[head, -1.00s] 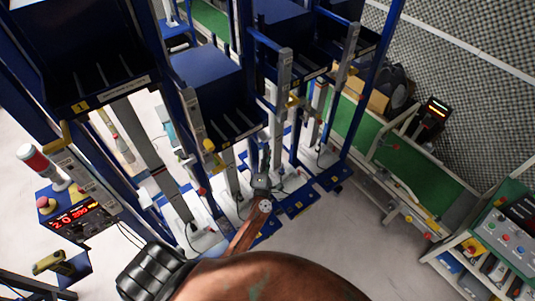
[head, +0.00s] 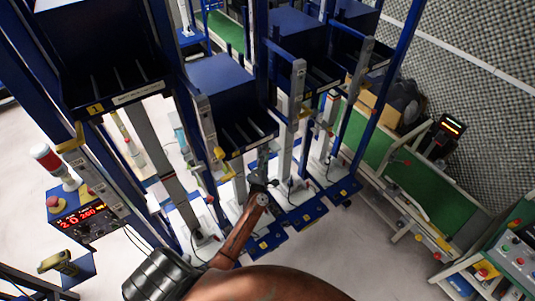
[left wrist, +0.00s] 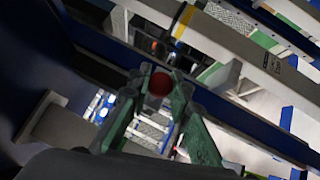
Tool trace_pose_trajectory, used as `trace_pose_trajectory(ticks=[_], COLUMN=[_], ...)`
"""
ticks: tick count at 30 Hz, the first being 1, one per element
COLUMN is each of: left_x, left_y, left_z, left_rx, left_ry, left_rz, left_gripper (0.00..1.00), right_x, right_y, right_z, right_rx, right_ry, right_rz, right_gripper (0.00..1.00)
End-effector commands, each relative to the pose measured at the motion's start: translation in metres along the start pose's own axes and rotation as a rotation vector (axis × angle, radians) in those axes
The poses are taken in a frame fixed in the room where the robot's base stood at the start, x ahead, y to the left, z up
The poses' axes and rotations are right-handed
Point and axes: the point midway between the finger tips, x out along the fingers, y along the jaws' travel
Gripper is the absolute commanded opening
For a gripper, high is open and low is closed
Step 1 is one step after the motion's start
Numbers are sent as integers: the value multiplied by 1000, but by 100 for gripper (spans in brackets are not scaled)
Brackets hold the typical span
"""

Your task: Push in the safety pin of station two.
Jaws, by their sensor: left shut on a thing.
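Station two is the blue bay (head: 218,80) with a yellow number label, right of the bay marked 1. My left gripper (head: 264,157) is at the lower right front of station two, beside its grey upright. In the left wrist view, the green-padded fingers (left wrist: 160,92) are shut on a round red knob (left wrist: 160,83), apparently the safety pin's head. The pin's shaft and its hole are hidden, so I cannot tell how deep it sits. In the head view the gripper covers the knob. My right gripper is not in view.
The bay marked 1 (head: 100,60) stands at the left, with a red-digit control box (head: 80,218) beside it. More blue bays stand to the right. A green conveyor (head: 430,190) and a button panel (head: 515,250) are at the right. Blue uprights stand close around the gripper.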

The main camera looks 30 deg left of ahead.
Motion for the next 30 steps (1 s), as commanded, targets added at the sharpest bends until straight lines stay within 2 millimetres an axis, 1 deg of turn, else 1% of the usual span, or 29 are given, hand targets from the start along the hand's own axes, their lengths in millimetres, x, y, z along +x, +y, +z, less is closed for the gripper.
trace_pose_trajectory(ticks=[1,2,9,15,17,20,23,26,30], left_x=[1,1,1,1,0,-4,-15,-34,-65], left_y=[2,2,2,1,1,1,0,0,0], left_z=[-2,-3,-2,-1,-1,-2,-2,-2,-2], left_rx=[2,2,1,1,1,0,0,0,2], left_ry=[4,4,3,2,3,3,3,4,4], left_rz=[4,4,3,3,3,2,1,0,0], left_gripper=[0,19,36,37,37,37,37,37,37], right_x=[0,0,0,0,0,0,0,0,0], right_y=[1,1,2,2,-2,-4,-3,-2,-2], right_z=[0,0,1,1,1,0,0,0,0], right_rx=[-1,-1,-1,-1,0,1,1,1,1], right_ry=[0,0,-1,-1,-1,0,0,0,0], right_rz=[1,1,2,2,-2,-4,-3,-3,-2], right_gripper=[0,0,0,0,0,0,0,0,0])
